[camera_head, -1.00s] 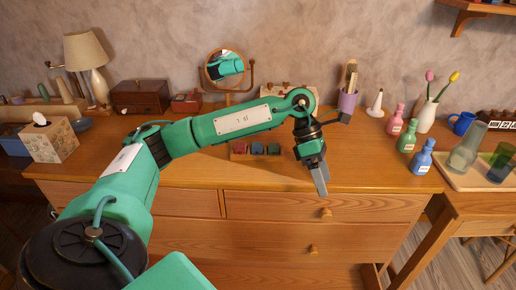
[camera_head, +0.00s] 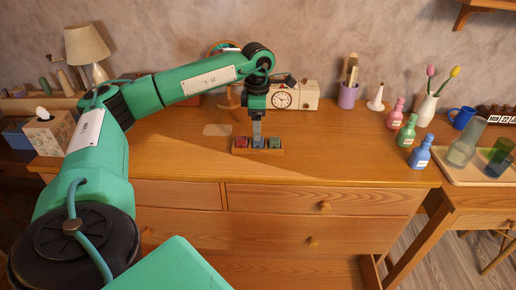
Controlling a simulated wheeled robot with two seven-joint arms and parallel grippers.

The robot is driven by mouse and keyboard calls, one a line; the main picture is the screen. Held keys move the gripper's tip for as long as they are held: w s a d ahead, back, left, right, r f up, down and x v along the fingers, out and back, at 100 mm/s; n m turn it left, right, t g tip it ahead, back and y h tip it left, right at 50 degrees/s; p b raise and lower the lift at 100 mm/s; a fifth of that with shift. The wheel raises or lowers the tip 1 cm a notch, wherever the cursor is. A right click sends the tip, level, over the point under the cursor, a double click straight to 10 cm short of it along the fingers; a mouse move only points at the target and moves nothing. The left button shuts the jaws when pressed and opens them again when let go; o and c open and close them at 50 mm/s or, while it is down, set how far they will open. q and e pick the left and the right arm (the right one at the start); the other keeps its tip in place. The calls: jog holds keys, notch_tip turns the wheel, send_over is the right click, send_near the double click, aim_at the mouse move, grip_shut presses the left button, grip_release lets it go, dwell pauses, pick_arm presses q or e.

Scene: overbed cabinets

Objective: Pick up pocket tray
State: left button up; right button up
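A small wooden tray (camera_head: 240,151) with red, blue and green blocks in it sits on the dresser top; it looks like the pocket tray. My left gripper (camera_head: 257,139) points straight down at the tray's middle, in front of or over the blue block (camera_head: 258,143). Its fingers are seen edge-on, so I cannot tell whether they are apart or whether they touch the tray. My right gripper is out of view.
Behind the tray stand a clock box (camera_head: 283,99) and a mirror, partly hidden by my arm. A flat pale piece (camera_head: 217,130) lies to its left. Bottles (camera_head: 421,153) and a tray (camera_head: 450,176) with glasses are at the right. The dresser top right of the small tray is clear.

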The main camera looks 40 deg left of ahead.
pick_arm(q)
jog(key=shift+s+d+f, duration=0.1)
jog(key=shift+d+f, duration=0.05)
jog(key=shift+f, duration=1.45)
jog(key=shift+s+d+f, duration=0.1)
jog(key=shift+d+f, duration=0.05)
jog(key=shift+f, duration=1.4)
jog(key=c, duration=1.2)
